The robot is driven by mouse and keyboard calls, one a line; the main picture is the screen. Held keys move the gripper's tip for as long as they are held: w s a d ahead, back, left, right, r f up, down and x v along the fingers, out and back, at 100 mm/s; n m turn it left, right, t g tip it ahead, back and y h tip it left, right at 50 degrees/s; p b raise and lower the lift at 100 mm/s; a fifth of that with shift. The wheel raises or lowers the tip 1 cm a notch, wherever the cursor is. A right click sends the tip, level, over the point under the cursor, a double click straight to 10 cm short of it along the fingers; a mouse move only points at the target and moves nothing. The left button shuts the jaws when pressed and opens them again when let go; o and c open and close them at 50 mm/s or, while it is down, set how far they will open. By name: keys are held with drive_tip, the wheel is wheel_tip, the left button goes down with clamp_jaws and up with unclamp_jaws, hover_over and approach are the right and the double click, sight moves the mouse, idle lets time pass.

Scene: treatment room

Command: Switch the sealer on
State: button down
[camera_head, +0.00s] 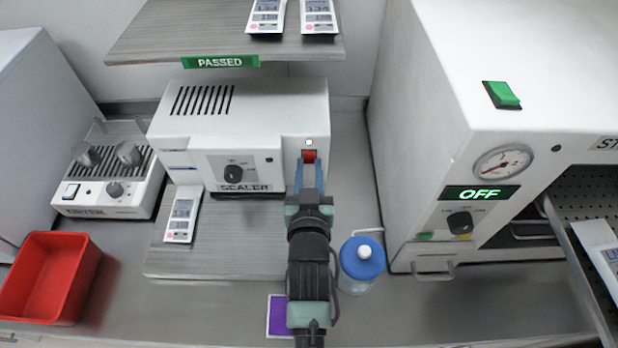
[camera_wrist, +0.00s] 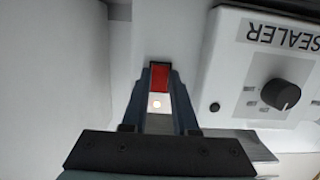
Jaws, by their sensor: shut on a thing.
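The white sealer (camera_head: 240,120) stands at the back of the bench, with a dark knob and a SEALER label on its front; its front also shows in the wrist view (camera_wrist: 229,66). The fingers hide part of the switch edges.
A blue-capped bottle (camera_head: 362,262) stands close right of my arm. A large white machine (camera_head: 440,130) with an OFF display is at the right. A pouch (camera_head: 182,214) lies before the sealer. A red bin (camera_head: 50,278) is at the left, and a shelf (camera_head: 190,30) overhangs above.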

idle(0.3)
drive_tip(key=c, duration=0.7)
unclamp_jaws()
drive_tip(key=shift+s+f, duration=0.1)
drive_tip(key=shift+s, duration=0.35)
drive_tip(key=s, duration=0.4)
drive_tip(key=s+r+b, duration=0.1)
drive_tip(key=s, duration=0.3)
drive_tip(key=s+r+b, duration=0.1)
drive_tip(key=s, duration=0.3)
drive_tip(key=shift+f, duration=0.1)
